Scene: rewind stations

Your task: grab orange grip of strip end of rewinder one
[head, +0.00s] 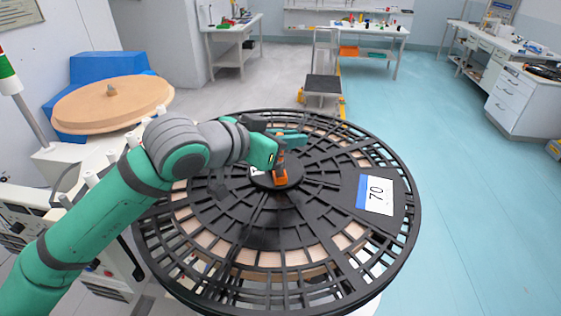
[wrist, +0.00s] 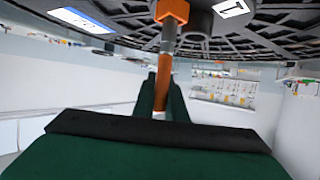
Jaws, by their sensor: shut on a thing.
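A large black spoked reel (head: 262,232) lies flat, with a white and blue label reading 70 (head: 375,194). At its hub stands an orange base block (head: 280,178), which also shows at the top of the wrist view (wrist: 172,10). A grey stem joins this block to an orange grip (wrist: 159,88). My gripper (head: 296,136) is above the hub, its green fingers shut on the orange grip from both sides. The fingers hide part of the grip. I cannot see a strip end as such.
A tan disc (head: 112,103) lies on a blue stand at the left. A step stool (head: 323,85) stands beyond the reel, with workbenches (head: 365,32) at the back. A white drawer cabinet (head: 522,103) is at the right. The blue floor right of the reel is clear.

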